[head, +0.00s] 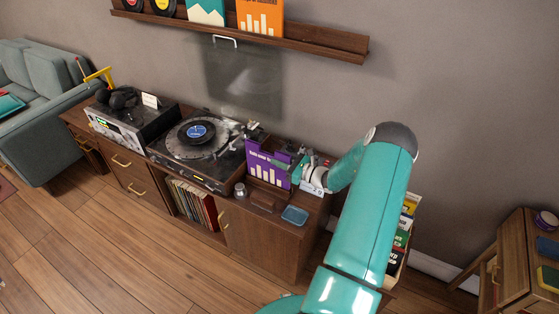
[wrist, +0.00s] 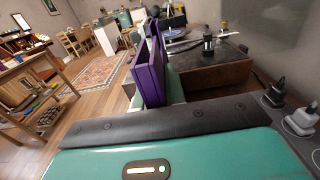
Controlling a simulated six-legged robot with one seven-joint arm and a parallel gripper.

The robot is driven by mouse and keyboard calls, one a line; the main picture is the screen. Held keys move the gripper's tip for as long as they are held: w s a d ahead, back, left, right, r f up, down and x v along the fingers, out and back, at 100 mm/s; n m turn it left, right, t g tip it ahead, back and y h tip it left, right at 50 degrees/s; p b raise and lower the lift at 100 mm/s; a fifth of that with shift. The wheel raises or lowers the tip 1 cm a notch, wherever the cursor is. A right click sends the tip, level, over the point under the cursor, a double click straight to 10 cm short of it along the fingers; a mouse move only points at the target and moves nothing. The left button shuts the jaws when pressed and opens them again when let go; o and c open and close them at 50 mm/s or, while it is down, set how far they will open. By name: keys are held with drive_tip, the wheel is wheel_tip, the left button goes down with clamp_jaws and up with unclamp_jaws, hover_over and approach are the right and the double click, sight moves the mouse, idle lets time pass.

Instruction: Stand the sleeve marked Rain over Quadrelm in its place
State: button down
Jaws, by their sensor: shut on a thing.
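In the wrist view, two upright purple slabs (wrist: 149,72) show edge-on beyond my teal gripper body; I cannot tell whether both belong to one sleeve. The fingertips are mostly hidden there. A low wooden piece (head: 262,200) lies in front of the sleeve; whether the sleeve's bottom rests on anything is unclear.
The turntable (head: 196,135) with a record is left of the sleeve. A small metal cylinder (head: 240,189) and a blue tray (head: 295,215) sit near the front edge. A crate of sleeves (head: 398,250) stands right of the cabinet. A wall shelf (head: 330,43) hangs above.

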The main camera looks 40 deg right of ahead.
drive_tip(key=shift+f, duration=1.45)
drive_tip(key=c, duration=1.4)
unclamp_jaws()
drive_tip(key=shift+s, duration=0.1)
drive_tip(key=v, duration=1.3)
drive_tip(key=shift+s+d, duration=0.1)
drive_tip(key=shift+s, duration=0.2)
